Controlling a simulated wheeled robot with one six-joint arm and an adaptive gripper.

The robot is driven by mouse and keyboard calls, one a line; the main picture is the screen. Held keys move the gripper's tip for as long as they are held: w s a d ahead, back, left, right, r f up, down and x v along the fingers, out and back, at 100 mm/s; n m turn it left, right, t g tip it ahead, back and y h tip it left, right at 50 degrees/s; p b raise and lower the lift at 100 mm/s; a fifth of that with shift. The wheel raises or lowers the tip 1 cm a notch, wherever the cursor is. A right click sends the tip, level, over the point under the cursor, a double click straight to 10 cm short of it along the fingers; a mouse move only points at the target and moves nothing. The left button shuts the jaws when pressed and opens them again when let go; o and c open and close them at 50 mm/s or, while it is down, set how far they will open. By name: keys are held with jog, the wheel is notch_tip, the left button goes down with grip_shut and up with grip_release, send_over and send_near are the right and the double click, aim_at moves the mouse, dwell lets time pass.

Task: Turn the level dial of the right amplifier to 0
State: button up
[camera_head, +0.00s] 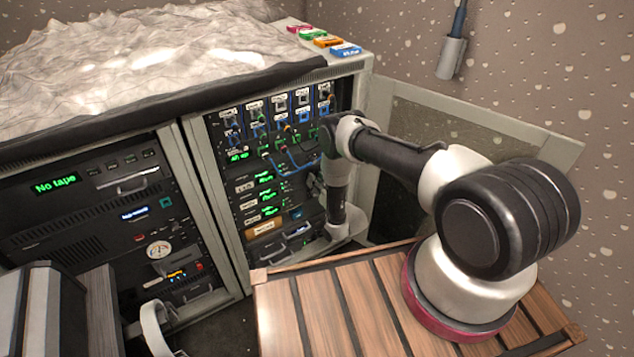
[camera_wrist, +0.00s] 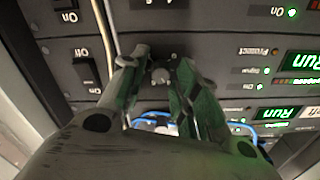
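In the wrist view, which is upside down, the two fingers of my gripper (camera_wrist: 160,85) stand apart, tinted green by light. A small round dial (camera_wrist: 160,74) on a dark panel shows in the gap between the fingertips. I cannot tell whether the fingers touch it, nor read its setting. No label beside it is legible enough to confirm it as the right amplifier's level dial. In the head view, my arm reaches to the right side of the right-hand equipment rack (camera_head: 222,213) and hides part of its panels.
Blue cables (camera_head: 297,165) hang across the rack front. A wooden slatted crate (camera_head: 330,310) stands before the rack. A second rack (camera_head: 90,215) is at left.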

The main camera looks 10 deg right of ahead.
grip_shut()
jog(key=shift+n, duration=0.4)
jog(key=n, duration=2)
jog(key=shift+a+f+n, duration=0.1)
jog(key=shift+a+n, duration=0.1)
jog(key=shift+n, duration=0.1)
